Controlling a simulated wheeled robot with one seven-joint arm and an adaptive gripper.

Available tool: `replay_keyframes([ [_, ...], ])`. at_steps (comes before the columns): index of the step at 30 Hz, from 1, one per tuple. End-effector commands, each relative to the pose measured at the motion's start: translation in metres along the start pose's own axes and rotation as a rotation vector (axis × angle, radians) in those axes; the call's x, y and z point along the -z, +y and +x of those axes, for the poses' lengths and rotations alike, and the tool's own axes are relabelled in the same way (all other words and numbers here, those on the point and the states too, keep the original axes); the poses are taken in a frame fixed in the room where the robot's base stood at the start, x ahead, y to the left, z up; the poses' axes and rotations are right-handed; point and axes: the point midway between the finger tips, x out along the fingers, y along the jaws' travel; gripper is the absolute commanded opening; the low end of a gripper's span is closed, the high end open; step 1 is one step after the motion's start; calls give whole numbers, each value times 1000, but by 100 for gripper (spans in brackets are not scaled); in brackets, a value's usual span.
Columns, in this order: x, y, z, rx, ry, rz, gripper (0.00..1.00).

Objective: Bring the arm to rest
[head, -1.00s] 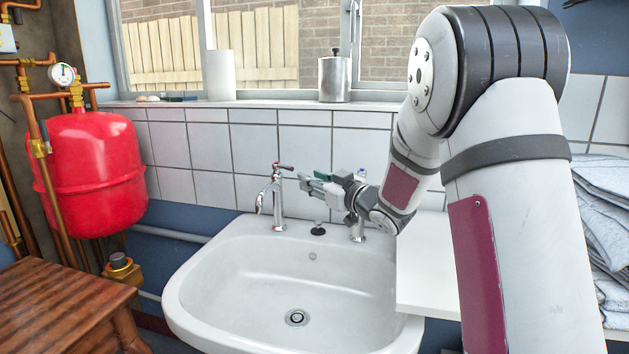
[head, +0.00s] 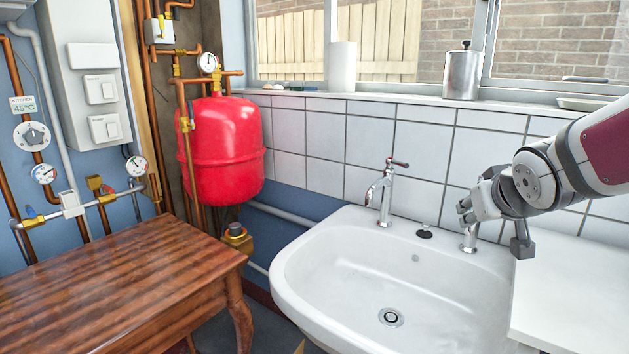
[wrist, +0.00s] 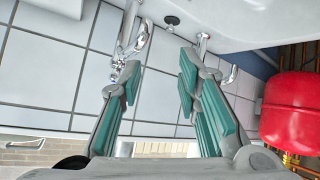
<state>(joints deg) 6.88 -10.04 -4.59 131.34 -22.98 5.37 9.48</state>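My gripper (wrist: 158,82) is open and empty in the wrist view, its two green-padded fingers apart with tiles and taps showing between and beyond them. In the head view, my gripper (head: 464,207) is at the right, above the right rear of the white sink (head: 300,268), in front of the tiled wall. The right tap (head: 470,238) stands just below it; I cannot tell whether they touch. The left tap (head: 386,192) with a dark red lever stands apart from it. My arm reaches in from the right edge.
A white counter (head: 575,290) adjoins the sink at the right. A wooden table (head: 110,285) stands front left. A red tank (head: 226,150) and copper pipes are behind it. A metal canister (head: 462,72) and a white roll (head: 342,68) stand on the windowsill.

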Motion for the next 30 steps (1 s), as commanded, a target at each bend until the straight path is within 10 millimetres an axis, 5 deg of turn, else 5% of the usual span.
replay_keyframes([
  [12, -167, -47, -157, 78, -543, 55, 31],
  [21, -244, -74, -236, 177, -789, 37, 31],
  [24, -256, -79, -256, 202, -841, 30, 31],
  [30, -229, -73, -270, 201, -796, 33, 31],
])
